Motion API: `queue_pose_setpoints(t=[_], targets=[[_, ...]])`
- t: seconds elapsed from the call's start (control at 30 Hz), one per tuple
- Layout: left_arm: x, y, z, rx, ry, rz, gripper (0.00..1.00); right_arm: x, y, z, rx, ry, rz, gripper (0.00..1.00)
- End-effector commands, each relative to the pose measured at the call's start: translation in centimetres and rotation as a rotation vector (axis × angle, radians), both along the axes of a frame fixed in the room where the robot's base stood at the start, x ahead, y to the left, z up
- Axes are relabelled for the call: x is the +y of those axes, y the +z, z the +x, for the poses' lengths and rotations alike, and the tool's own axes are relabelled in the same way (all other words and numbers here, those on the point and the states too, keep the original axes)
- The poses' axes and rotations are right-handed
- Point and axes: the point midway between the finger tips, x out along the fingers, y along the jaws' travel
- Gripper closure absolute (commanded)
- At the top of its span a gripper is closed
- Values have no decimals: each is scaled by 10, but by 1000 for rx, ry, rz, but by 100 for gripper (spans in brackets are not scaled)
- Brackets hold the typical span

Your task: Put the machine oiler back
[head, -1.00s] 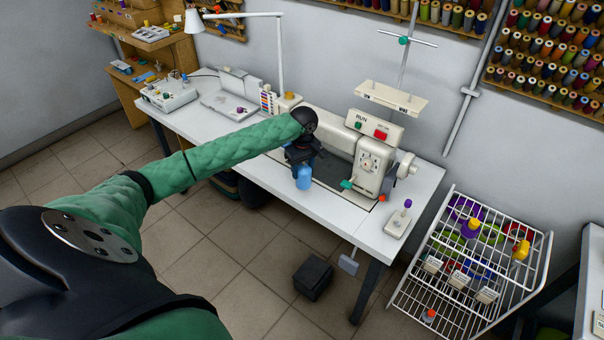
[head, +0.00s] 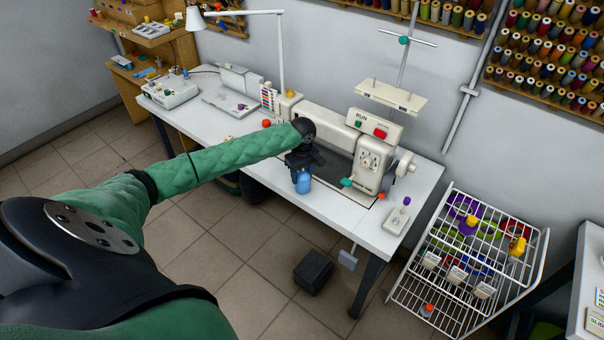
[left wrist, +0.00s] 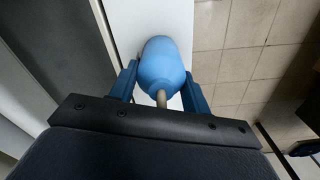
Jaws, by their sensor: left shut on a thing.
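The machine oiler is a blue rounded bottle (head: 303,183) with a thin pale spout, seen in the head view near the front edge of the white sewing table (head: 330,203). My left gripper (head: 301,172) is over it and shut on it. In the left wrist view the oiler (left wrist: 162,68) sits between the two blue fingers of the left gripper (left wrist: 160,85), with its spout toward the wrist. Whether its base touches the table cannot be told. My right gripper is not in view.
The sewing machine (head: 373,158) stands just behind and right of the oiler. A small pedal-like box (head: 396,217) lies at the table's right end. A white wire rack (head: 470,260) stands to the right. The table's left part has a lamp (head: 281,60) and trays.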

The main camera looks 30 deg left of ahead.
Motion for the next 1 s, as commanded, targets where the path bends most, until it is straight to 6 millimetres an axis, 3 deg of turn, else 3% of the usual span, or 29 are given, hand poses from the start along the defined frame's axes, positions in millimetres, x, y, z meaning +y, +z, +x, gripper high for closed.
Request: queue_pose_setpoints(t=[0.03, 0.13, 0.57, 0.7, 1.0], targets=[[0, 0, 0, 0, 0, 0, 49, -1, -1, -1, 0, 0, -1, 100], [0, 0, 0, 0, 0, 0, 31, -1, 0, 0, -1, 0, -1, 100], [0, 7, 1, -2, 0, 0, 31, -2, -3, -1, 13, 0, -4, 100], [0, 26, 1, -3, 0, 0, 31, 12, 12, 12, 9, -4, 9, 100], [0, 85, 1, -3, 0, -1, 31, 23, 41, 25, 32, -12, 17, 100]])
